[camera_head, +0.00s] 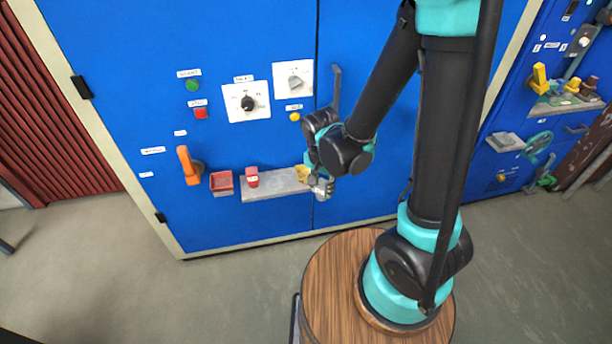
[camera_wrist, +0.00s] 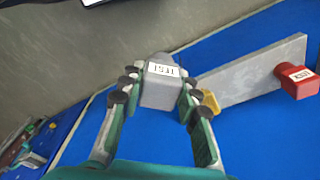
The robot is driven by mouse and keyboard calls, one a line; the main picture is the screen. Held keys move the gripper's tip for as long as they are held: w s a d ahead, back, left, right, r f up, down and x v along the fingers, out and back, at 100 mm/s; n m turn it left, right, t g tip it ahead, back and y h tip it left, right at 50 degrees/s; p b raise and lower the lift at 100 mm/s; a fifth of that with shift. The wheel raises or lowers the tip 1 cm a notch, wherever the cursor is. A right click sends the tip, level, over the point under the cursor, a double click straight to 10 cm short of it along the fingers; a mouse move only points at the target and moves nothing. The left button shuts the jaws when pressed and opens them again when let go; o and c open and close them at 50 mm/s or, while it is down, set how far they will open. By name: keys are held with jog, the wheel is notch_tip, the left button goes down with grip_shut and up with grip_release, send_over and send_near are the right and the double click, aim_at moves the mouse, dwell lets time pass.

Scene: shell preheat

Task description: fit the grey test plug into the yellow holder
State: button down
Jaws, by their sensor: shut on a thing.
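The grey test plug (camera_wrist: 160,92) has a white TEST label and sits between the fingertips of my gripper (camera_wrist: 157,92) in the wrist view. My gripper is shut on it. In the head view my gripper (camera_head: 320,184) is at the right end of the grey shelf on the blue cabinet. The yellow holder (camera_head: 301,173) is at that shelf end, just left of my gripper and partly hidden by it. In the wrist view the yellow holder (camera_wrist: 209,102) shows behind the right finger, mostly covered. The plug is beside the holder, not in it.
The grey shelf (camera_head: 275,187) carries a red labelled block (camera_head: 252,177). Left of it are a red open box (camera_head: 221,183) and an orange handle (camera_head: 188,165). Knob panels (camera_head: 246,101) and buttons are above. A round wooden top (camera_head: 335,285) is below my arm.

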jog(key=shift+s+a+f+m, duration=0.1)
jog(key=shift+s+m, duration=0.05)
jog(key=shift+s, duration=0.35)
jog(key=shift+s+a+m, duration=0.1)
jog(key=shift+s+m, duration=0.05)
jog(key=shift+s, duration=0.3)
jog(key=w+a, duration=0.3)
jog(key=w, duration=0.6)
jog(key=w+a, duration=0.2)
jog(key=w, duration=0.8)
jog(key=shift+s+a+f, duration=0.1)
jog(key=shift+s+f, duration=0.05)
jog(key=shift+f, duration=1.5)
jog(key=shift+s+a+f, duration=0.1)
jog(key=shift+s+f, duration=0.05)
jog(key=shift+f, duration=1.45)
jog(key=shift+w+f, duration=0.2)
jog(key=shift+f, duration=0.1)
